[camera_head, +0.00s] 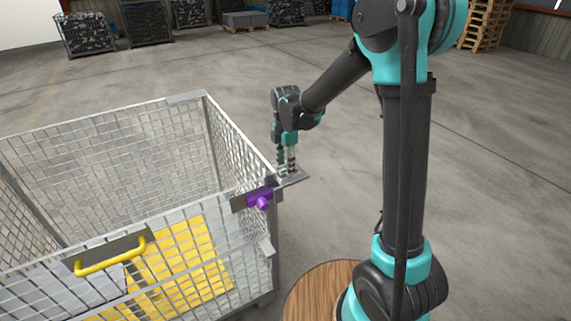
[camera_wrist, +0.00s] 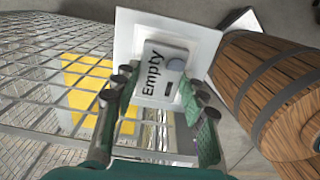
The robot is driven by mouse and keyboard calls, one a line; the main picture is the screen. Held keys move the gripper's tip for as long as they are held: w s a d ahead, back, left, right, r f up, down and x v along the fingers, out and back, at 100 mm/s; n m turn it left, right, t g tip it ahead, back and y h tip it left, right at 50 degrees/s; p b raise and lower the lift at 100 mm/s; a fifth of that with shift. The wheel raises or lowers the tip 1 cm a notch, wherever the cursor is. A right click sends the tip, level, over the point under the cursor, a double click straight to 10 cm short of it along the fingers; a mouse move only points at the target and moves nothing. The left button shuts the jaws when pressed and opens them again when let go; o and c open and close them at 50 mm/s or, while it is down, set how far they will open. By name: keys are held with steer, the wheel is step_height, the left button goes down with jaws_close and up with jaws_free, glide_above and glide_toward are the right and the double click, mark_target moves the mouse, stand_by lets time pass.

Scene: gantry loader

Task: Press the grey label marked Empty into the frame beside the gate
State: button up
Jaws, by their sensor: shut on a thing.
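The grey label (camera_wrist: 152,75) with the black word "Empty" is between the fingertips of my gripper (camera_wrist: 158,88) in the wrist view. My gripper is shut on it. A pale square plate (camera_wrist: 132,28), which looks like the frame, lies directly behind the label. I cannot tell whether the two touch. In the head view, my gripper (camera_head: 287,162) points down at a small grey plate (camera_head: 296,180) jutting from the mesh cage's near right corner. The label is too small to make out there. The gate (camera_head: 180,262) is the cage's near mesh side, with a purple latch (camera_head: 260,199).
The gate has a yellow handle (camera_head: 110,262). A yellow panel (camera_head: 195,255) shows through the mesh. A wooden barrel (camera_wrist: 275,85) stands close at the right in the wrist view; its round top (camera_head: 312,288) shows in the head view. Open floor lies behind.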

steer(key=o, duration=1.6)
steer(key=shift+r, duration=0.1)
steer(key=shift+r, duration=3.35)
steer(key=shift+c, duration=0.2)
jaws_close()
steer(key=shift+f, duration=3)
